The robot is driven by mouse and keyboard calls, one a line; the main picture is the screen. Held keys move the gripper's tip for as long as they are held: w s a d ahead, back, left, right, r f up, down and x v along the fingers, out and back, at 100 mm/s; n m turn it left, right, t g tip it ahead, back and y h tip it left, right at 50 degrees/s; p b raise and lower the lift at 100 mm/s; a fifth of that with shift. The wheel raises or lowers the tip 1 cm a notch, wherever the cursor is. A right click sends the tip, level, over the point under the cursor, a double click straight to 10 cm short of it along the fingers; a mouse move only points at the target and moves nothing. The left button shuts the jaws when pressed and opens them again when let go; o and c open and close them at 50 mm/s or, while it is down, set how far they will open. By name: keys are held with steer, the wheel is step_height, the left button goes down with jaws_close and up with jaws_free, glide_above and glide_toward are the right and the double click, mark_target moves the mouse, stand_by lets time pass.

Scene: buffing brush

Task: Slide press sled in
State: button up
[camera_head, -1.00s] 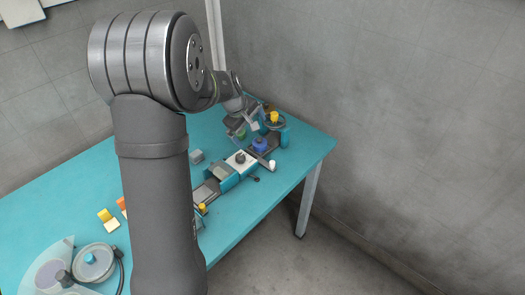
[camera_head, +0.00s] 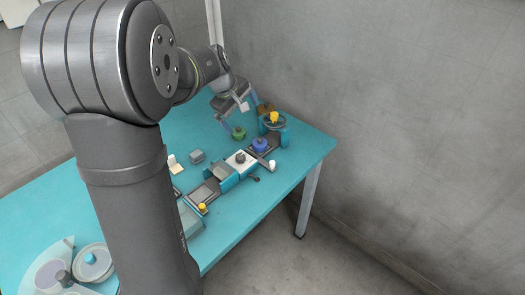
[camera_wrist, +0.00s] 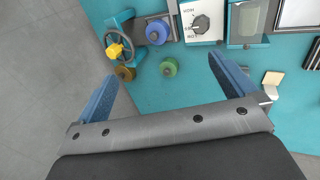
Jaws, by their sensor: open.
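A teal press (camera_head: 283,130) with a dark handwheel (camera_head: 265,121) and yellow knob stands at the table's far end; the wheel also shows in the wrist view (camera_wrist: 112,49). Beside it, a blue spool-shaped piece (camera_head: 260,145) sits on a dark flat base (camera_head: 271,143), which looks like the press sled; the piece also shows in the wrist view (camera_wrist: 158,32). I cannot tell how far the base reaches into the press. My gripper (camera_head: 240,109) is open and empty above the table near the press. Its blue fingers (camera_wrist: 162,74) show wide apart in the wrist view.
Green (camera_head: 239,133) and brown (camera_wrist: 125,73) spool-shaped pieces stand loose near the press. A white dial panel (camera_head: 241,158), a small white cylinder (camera_head: 271,164) and a grey block (camera_head: 197,156) are nearby. The table's edge lies close behind the press.

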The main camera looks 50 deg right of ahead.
steer(key=shift+a+r, duration=0.25)
steer(key=shift+r, duration=0.4)
steer(key=c, duration=1.3)
steer(key=n+g+y, duration=0.1)
steer(key=n+g, duration=0.2)
steer(key=n, duration=0.6)
glide_toward(272, 162)
steer(key=x, duration=0.8)
steer(key=shift+s+d+f, duration=0.1)
steer(key=shift+f, duration=0.25)
steer(key=shift+c, duration=0.2)
